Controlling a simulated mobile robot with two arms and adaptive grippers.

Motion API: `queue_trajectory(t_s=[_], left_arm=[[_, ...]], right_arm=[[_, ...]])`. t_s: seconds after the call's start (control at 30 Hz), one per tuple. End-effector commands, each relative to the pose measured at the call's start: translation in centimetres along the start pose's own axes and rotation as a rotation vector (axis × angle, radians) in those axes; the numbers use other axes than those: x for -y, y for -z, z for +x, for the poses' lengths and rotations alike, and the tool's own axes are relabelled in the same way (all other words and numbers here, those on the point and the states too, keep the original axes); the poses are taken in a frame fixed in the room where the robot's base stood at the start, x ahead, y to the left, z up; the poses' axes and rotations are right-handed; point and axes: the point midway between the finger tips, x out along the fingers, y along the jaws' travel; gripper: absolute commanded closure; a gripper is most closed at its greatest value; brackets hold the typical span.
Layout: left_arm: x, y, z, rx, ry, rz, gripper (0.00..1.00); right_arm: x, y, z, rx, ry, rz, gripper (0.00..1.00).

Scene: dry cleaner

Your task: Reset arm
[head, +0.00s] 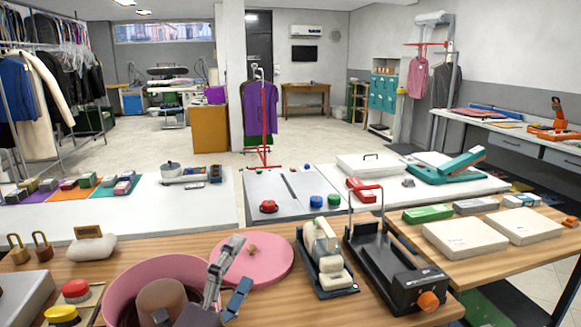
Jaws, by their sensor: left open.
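My left gripper (240,262) shows at the bottom centre of the head view. Its two grey-blue fingers are spread apart, pointing up and to the right, with nothing between them. It is in front of a pink round lid (270,262) with a small wooden knob, and beside a large pink tub (122,292) with a brown round piece inside. I cannot tell whether it touches either. My right gripper is not in view.
Padlocks (40,245) and red and yellow buttons (72,292) are at the left. White boxes (465,238) lie on the right table. Open floor lies behind.

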Motion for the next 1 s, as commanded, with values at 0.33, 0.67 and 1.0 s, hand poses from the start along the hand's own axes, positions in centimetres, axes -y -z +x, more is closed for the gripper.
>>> queue_trajectory(t_s=[0.33, 0.67, 1.0], left_arm=[[-16.1, -5.3, -15.5, 0.627, -0.545, -0.810, 0.00], [-22.6, 0.4, -33.8, 1.142, -0.970, -1.256, 0.00], [-25.9, 4.5, -41.7, 1.378, -1.165, -1.372, 0.00]], right_arm=[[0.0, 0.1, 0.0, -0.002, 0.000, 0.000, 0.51], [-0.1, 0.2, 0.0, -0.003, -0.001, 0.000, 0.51], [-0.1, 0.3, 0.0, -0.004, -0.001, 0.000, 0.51]])
